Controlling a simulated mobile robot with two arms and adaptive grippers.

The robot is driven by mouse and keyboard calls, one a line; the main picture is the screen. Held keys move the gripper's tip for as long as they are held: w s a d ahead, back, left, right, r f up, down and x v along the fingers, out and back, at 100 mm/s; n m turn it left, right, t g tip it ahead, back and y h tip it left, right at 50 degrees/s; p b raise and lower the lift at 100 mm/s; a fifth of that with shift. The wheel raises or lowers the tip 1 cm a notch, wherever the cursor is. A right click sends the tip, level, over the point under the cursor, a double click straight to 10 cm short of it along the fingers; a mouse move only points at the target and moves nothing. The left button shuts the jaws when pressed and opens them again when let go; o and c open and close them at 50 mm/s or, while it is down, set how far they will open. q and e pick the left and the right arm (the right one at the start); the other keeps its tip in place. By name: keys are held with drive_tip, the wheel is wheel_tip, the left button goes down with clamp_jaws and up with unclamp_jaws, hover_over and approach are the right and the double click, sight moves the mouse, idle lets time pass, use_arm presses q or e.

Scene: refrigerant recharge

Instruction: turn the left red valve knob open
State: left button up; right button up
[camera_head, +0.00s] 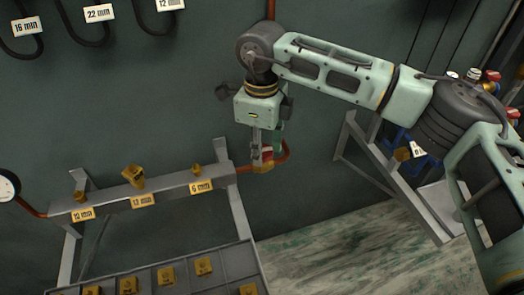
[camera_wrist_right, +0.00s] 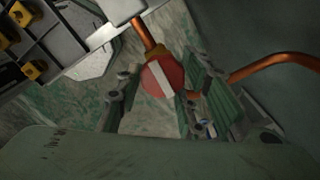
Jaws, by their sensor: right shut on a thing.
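The red valve knob (camera_wrist_right: 160,75) is round with a white bar across its face, and shows between my right gripper's fingers in the right wrist view. In the head view it is mostly hidden, with a little red (camera_head: 267,154) showing above a yellow pipe fitting (camera_head: 263,168) at the right end of the grey rail. My right gripper (camera_head: 264,148) points down there from above and is shut on the knob. The white bar lies slanted in the wrist view. My left gripper is not in view.
The grey rail (camera_head: 160,190) carries several yellow fittings with size labels. A grey tray (camera_head: 222,262) with yellow parts lies below it. A copper pipe (camera_head: 284,150) curves beside the knob. A gauge (camera_head: 8,186) is at the left, and a metal stand (camera_head: 372,160) is at the right.

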drive_tip(key=shift+s+a+n, duration=0.1)
drive_tip(key=shift+n, duration=0.3)
drive_tip(key=o, duration=1.1)
drive_tip(key=shift+c, duration=0.2)
wheel_tip(320, 180, up, 12)
